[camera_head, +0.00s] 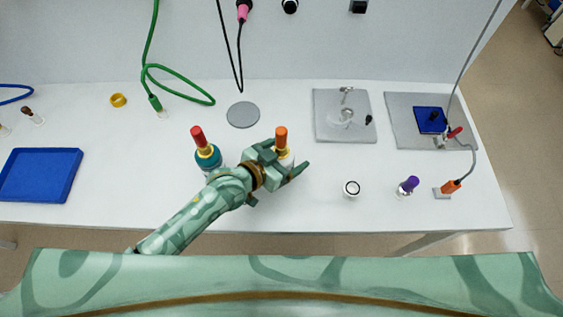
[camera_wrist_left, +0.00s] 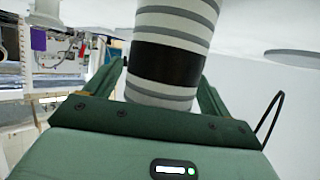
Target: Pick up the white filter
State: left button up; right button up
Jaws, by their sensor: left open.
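A short white cylinder with a dark ring on top (camera_head: 351,188) stands on the table right of my left gripper; it may be the white filter. My left gripper (camera_head: 289,156) is open around a white-bodied item with an orange top (camera_head: 281,136). In the left wrist view, a white cylinder with grey stripes and a black band (camera_wrist_left: 168,62) stands between the two open fingers. It seems to be this orange-topped item, and its top is out of that view. I cannot tell if the fingers touch it. My right gripper is not in view.
A teal bottle with a red top (camera_head: 207,155) stands close left of my left gripper. A purple-topped item (camera_head: 408,186) and an orange connector (camera_head: 451,186) are at the right. A blue tray (camera_head: 40,176) lies far left. A grey disc (camera_head: 243,114) lies behind.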

pick_arm(q)
jog(key=shift+c, duration=0.9)
jog(key=c, duration=1)
jog(key=shift+r, duration=0.15)
